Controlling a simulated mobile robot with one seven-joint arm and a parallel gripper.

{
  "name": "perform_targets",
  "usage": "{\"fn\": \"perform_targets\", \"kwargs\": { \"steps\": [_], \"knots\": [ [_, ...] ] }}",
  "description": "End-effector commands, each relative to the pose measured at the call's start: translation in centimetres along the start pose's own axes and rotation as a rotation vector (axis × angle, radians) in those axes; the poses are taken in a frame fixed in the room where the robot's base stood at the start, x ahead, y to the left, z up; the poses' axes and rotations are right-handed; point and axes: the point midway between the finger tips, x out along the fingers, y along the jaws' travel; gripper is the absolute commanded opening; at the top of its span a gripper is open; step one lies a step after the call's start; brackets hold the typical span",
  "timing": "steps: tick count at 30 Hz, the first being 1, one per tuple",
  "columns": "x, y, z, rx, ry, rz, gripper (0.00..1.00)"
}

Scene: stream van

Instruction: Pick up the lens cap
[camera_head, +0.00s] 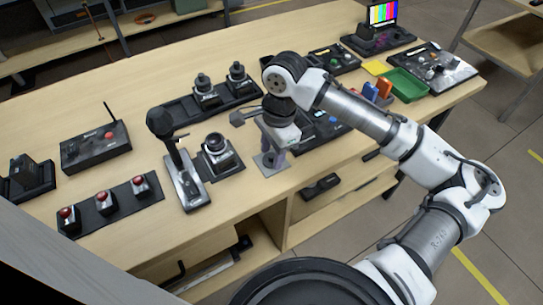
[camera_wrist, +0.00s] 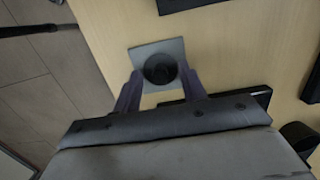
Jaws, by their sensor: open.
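The lens cap (camera_wrist: 160,68) is a round black disc lying on a small grey square plate (camera_wrist: 175,46) on the wooden table. In the wrist view my gripper (camera_wrist: 162,76) is open, with one finger on each side of the cap. I cannot tell whether the fingers touch it. In the head view my gripper (camera_head: 275,155) points down over the plate (camera_head: 262,172) near the table's front edge. The cap is not clearly visible there, as my fingers stand over it.
A joystick lever (camera_head: 187,185) and a camera-like device (camera_head: 215,152) stand just left of my gripper. A black rail with two knobs (camera_head: 207,97) lies behind. A dark panel (camera_head: 325,128) is close on the right. A green tray (camera_head: 407,85) lies farther right.

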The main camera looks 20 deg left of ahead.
Motion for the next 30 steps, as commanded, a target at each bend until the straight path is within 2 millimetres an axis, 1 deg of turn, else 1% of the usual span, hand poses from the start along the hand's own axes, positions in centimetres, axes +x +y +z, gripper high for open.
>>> {"fn": "perform_targets", "kwargs": {
  "steps": [4,5,14,15,25,30],
  "knots": [
    [0.0,0.0,0.0,0.000,0.000,0.000,0.42],
    [0.0,0.0,0.0,0.000,0.000,0.000,0.41],
    [0.0,0.0,0.0,0.000,0.000,0.000,0.01],
    [0.0,0.0,0.0,0.000,0.000,0.000,0.00],
    [-0.1,0.0,0.0,0.000,0.000,0.000,0.00],
    [-1.1,0.0,0.1,0.001,0.001,-0.001,0.00]
  ]
}}
